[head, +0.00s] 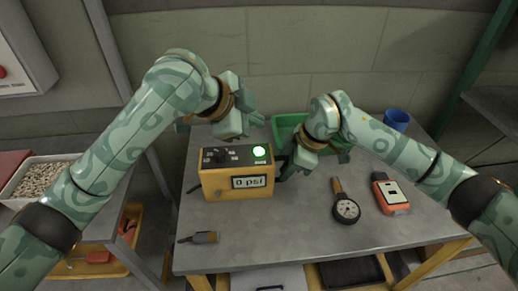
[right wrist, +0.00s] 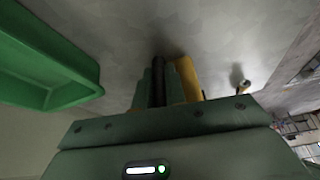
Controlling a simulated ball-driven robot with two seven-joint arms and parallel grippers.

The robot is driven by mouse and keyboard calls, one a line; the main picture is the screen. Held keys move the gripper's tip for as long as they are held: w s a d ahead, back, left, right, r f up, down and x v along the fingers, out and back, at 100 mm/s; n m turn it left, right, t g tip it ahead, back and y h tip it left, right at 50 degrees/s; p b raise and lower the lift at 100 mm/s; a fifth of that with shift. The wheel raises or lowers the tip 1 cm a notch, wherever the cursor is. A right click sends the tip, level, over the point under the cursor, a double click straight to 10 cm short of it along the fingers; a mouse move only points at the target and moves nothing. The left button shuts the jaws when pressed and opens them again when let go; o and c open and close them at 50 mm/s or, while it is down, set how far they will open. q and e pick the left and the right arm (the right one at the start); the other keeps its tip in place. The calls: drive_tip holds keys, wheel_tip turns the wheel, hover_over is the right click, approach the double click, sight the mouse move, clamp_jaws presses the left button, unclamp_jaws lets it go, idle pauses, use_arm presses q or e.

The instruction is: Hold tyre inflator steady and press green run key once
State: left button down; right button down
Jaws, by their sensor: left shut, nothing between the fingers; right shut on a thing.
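The yellow tyre inflator (head: 222,183) stands upright on the grey table. Its display (head: 249,182) reads "0 psi". My right gripper (head: 284,170) is at the inflator's right side. In the right wrist view its fingers (right wrist: 160,85) are shut on a dark bar-like handle beside the yellow body (right wrist: 187,78). The fingers partly hide the handle.
A green tray (head: 290,121) is behind the inflator; it also shows in the right wrist view (right wrist: 50,65). A small tool (head: 203,238) lies in front.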

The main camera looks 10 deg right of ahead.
drive_tip(key=c, duration=1.4)
unclamp_jaws()
drive_tip(key=shift+o, duration=0.2)
